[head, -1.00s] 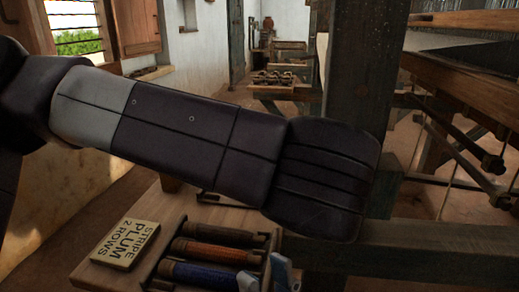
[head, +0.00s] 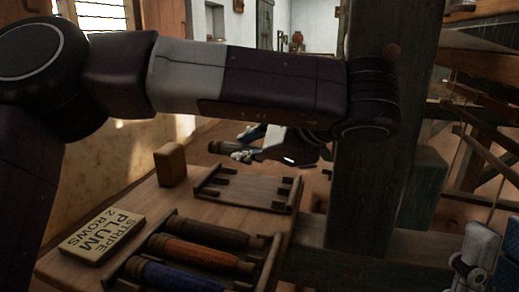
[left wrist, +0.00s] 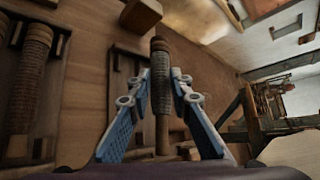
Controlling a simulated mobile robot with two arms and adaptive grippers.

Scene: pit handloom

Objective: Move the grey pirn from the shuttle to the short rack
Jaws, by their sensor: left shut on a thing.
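My left gripper (head: 240,152) is shut on the grey pirn, whose dark end (head: 216,147) sticks out to the left in the head view. In the left wrist view the pirn (left wrist: 161,85) stands between the blue fingers (left wrist: 161,100), its ridged winding showing. The short rack (head: 245,197), a low wooden frame with small pegs, lies empty on the bench. The pirn appears held above its far side, apart from it. Part of my right gripper (head: 474,262) shows at the lower right; its jaws are unclear. I cannot make out the shuttle.
A longer rack (head: 270,262) with brown, orange and blue pirns lies in front of the short rack. A "STRIPE PLUM 2 ROWS" card (head: 102,235) and a wooden block (head: 170,164) are on the bench (head: 165,208). A thick loom post (head: 372,200) stands close on the right.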

